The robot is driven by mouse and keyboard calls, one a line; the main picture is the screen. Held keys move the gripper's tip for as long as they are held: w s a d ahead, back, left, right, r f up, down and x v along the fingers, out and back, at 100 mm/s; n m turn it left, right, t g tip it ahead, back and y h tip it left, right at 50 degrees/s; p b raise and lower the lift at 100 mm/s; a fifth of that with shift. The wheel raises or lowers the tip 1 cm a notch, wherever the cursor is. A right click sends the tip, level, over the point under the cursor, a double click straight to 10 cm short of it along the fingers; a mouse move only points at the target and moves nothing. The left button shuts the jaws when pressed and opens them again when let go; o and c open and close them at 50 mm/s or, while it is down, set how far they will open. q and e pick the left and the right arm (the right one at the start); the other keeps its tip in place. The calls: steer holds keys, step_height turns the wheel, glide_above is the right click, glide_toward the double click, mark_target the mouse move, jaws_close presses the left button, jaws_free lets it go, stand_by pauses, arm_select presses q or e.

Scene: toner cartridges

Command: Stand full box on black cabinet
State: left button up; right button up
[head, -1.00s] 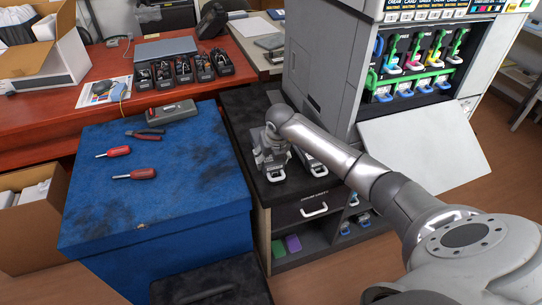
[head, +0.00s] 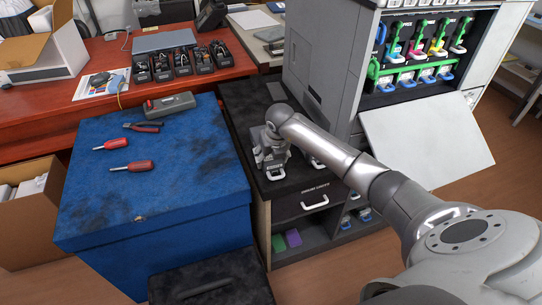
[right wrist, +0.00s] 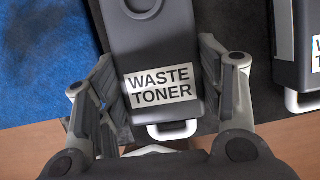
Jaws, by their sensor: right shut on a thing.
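My right gripper (head: 268,150) is over the top of the black cabinet (head: 240,108), near its front left edge. It is shut on a grey waste toner box (right wrist: 160,45), with one finger on each side of it. The box has a white "WASTE TONER" label and a white handle, which also shows below the gripper in the head view (head: 276,174). I cannot tell whether the box touches the cabinet top. A second waste toner box (right wrist: 298,45) is close on the right, apart from the held one; my arm mostly hides it in the head view. My left gripper is not in view.
A blue cabinet (head: 190,185) with two screwdrivers, pliers and a grey case stands left of the black cabinet. The grey printer (head: 322,75), its panel open, stands close behind on the right. A red desk (head: 50,115) is at the back left.

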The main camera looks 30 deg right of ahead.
steer(key=o, duration=1.9)
steer(key=shift+c, duration=0.2)
steer(key=shift+o, duration=0.2)
steer(key=shift+f, duration=0.15)
steer(key=v, duration=1.2)
